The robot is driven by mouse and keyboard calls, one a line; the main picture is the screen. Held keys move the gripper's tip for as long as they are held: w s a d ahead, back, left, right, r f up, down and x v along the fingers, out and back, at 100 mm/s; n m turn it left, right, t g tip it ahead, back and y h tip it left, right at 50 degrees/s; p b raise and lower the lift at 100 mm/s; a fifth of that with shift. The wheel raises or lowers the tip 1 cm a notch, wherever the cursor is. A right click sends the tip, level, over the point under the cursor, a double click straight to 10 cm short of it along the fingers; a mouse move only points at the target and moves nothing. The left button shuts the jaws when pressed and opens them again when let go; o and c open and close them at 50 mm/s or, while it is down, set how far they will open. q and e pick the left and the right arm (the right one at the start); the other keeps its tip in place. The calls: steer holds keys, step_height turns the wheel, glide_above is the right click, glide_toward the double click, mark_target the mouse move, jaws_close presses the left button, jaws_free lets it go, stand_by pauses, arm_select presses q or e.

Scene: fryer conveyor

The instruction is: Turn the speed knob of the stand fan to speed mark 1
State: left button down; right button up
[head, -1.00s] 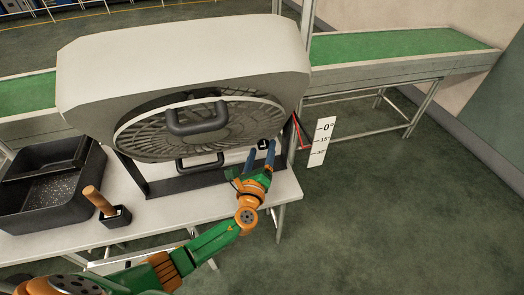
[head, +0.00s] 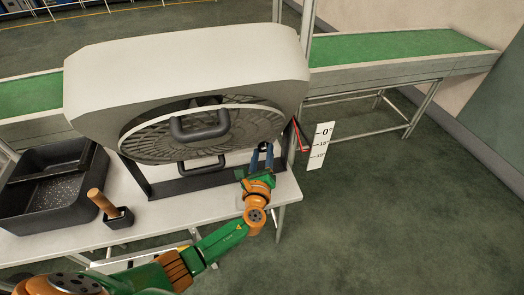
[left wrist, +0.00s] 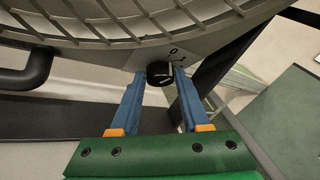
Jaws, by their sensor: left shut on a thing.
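The stand fan (head: 185,60) has a big pale housing and a round grille, on a dark frame on the white table. Its black speed knob (left wrist: 159,73) shows in the left wrist view at the lower grille edge, with small dark marks beside it. My left gripper (head: 262,152) is at the fan's lower right corner. In the left wrist view its blue fingers (left wrist: 160,80) are on both sides of the knob, shut on it. The knob's pointer is hard to make out. My right gripper is not in view.
A white scale card (head: 320,146) with degree marks and a red pointer (head: 301,134) stand right of the fan. A black fryer tray (head: 50,215) and a wooden-handled tool (head: 103,203) in a black holder are left. A green conveyor (head: 400,45) runs behind.

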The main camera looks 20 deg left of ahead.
arm_select(q)
steer(key=shift+d+r+g+y+p, duration=0.2)
steer(key=shift+g+y+p, duration=0.25)
steer(key=shift+y, duration=0.25)
steer(key=shift+w+m+g+y, duration=0.1)
steer(key=shift+m+g+y, duration=0.3)
steer(key=shift+y, duration=0.1)
steer(key=shift+w+d+f+m+g+y, duration=0.15)
steer(key=shift+m+g+y, duration=0.25)
steer(key=shift+g+y, duration=0.45)
steer(key=shift+d+y, duration=0.1)
steer(key=shift+y, duration=0.25)
steer(key=shift+c, duration=1.9)
jaws_free()
steer(key=p+v, duration=0.1)
steer(key=v, duration=0.6)
